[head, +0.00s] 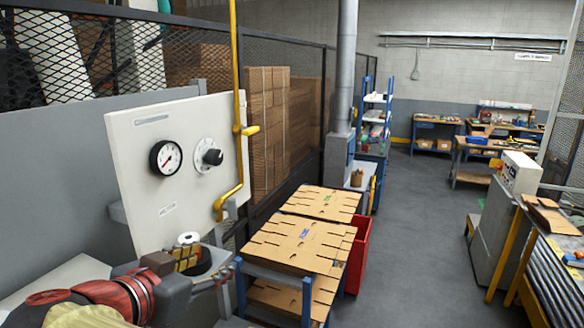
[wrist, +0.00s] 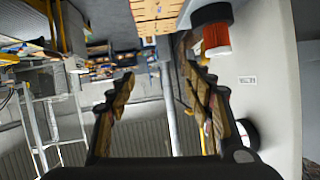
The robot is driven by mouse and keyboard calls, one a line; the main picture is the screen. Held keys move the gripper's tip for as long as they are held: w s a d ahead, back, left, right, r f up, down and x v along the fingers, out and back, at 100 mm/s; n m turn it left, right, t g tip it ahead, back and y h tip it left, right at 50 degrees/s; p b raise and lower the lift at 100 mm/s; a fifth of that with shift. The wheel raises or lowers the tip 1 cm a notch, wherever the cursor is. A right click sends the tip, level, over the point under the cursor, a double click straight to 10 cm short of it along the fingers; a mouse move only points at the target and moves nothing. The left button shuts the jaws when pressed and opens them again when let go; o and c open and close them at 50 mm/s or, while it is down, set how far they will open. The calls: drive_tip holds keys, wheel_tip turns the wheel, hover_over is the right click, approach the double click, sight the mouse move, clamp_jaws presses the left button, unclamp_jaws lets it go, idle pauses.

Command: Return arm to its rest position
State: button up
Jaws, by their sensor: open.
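My arm comes in from the lower left of the head view, low in front of a white panel (head: 130,200). My gripper (head: 208,268) is just below the panel's lower edge, near a small white-topped cylinder. In the wrist view my gripper (wrist: 158,65) shows two dark fingers with brownish-gold inner pads, spread wide apart. Nothing is held between them. The panel (wrist: 270,80) also fills the right side of the wrist view, beside the right finger. I cannot tell the exact gap between them.
The panel carries a gauge (head: 166,157) and a black knob (head: 212,157). A yellow pipe (head: 236,90) runs down its right edge. Flat cardboard blanks (head: 295,243) lie on a blue-legged table, with a red bin (head: 357,255) beside it. Open floor (head: 410,240) lies to the right.

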drive_tip(key=w+d+n+t+y+b, duration=0.3)
drive_tip(key=w+d+t+y+b, duration=0.1)
drive_tip(key=w+d+y+b, duration=0.5)
drive_tip(key=s+d+f+n+g+b, duration=0.1)
drive_tip(key=s+d+f+g+b, duration=0.2)
drive_tip(key=f, duration=0.6)
drive_tip(key=s+d+f+n+g+b, duration=0.1)
drive_tip(key=s+d+f+n+b, duration=0.1)
drive_tip(key=s+d+f+b, duration=0.45)
drive_tip(key=s+d+f+n+g+b, duration=0.1)
drive_tip(key=s+d+f+g, duration=0.15)
drive_tip(key=f, duration=0.85)
drive_tip(key=s+d+f+m+g+h+b, duration=0.2)
drive_tip(key=s+d+f+g+h+b, duration=0.2)
drive_tip(key=s+d+f, duration=0.8)
wheel_tip(320, 180, down, 4)
drive_tip(key=shift+s+d+f+m+g+h, duration=0.1)
drive_tip(key=shift+s+d+m+g+h, duration=0.25)
drive_tip(key=shift+d+h, duration=0.4)
drive_tip(key=shift+a, duration=0.1)
drive_tip(key=shift+c, duration=0.3)
